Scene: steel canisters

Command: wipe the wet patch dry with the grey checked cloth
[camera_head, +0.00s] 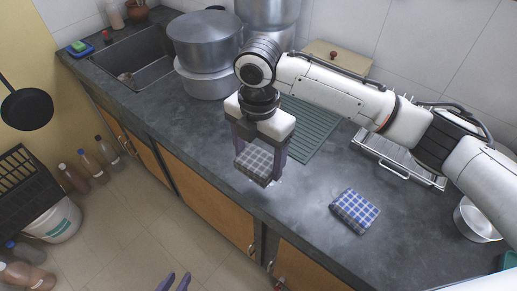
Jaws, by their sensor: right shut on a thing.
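The grey checked cloth (255,163), folded into a block, is between the fingers of my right gripper (260,164). My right gripper is shut on it, pointing down at the front part of the dark counter. A paler, shiny patch (305,196) on the counter lies just right of the cloth and looks like the wet patch; its edges are faint. I cannot tell whether the cloth touches the counter. My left gripper (174,283) shows only its fingertips at the bottom edge, apart and empty, over the floor.
A blue checked cloth (354,211) lies on the counter to the right. Behind are a ridged green drying mat (312,125), large steel pots (205,42) and a sink (130,70). A wire rack (398,160) and a steel bowl (475,222) stand right. The counter left of the cloth is clear.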

